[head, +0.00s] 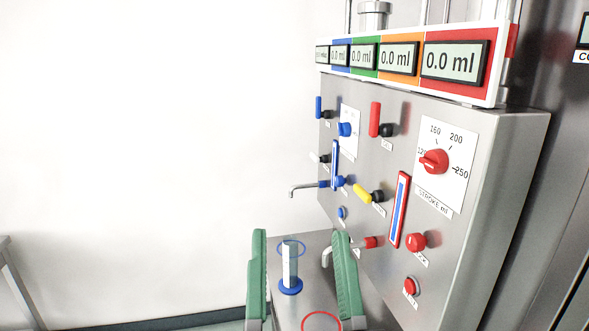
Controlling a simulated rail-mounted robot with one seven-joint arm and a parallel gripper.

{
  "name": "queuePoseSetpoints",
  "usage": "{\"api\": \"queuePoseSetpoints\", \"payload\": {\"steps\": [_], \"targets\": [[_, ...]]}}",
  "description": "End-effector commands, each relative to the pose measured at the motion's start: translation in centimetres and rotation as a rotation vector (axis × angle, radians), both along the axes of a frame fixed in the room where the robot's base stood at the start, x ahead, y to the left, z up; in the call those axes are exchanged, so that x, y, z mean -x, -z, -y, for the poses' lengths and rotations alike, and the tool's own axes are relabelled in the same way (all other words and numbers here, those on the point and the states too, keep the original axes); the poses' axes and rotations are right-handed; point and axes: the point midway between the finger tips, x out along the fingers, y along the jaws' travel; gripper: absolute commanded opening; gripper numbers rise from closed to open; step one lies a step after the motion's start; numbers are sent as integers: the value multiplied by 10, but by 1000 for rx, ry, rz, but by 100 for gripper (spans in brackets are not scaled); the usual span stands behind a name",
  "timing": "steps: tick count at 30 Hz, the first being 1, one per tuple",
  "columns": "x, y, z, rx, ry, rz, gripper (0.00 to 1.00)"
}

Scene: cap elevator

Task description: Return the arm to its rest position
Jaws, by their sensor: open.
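My gripper (300,236) shows at the bottom of the head view as two upright green-padded fingers. The fingers are wide apart and nothing is clamped between them. A clear cylinder (290,266) with a blue rim and blue foot stands upright in the gap between the fingers as seen in the picture. I cannot tell whether it is truly between them or farther off. No contact with it shows. The rest of my arm is out of view.
A steel machine panel (330,110) with levers, knobs and spouts fills the right, close beside the right finger. A blue spout (305,188) juts left. A red ring (321,321) lies low in front. The left side is open before a white wall.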

Motion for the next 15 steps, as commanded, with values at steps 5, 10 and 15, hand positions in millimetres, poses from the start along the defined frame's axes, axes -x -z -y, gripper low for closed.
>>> {"api": "queuePoseSetpoints", "payload": {"steps": [5, 10, 15], "targets": [[49, -89, -8, 122, 137, -4, 56], [48, -156, -8, 119, 131, -5, 56], [48, -240, -10, 116, 124, -5, 56]]}}
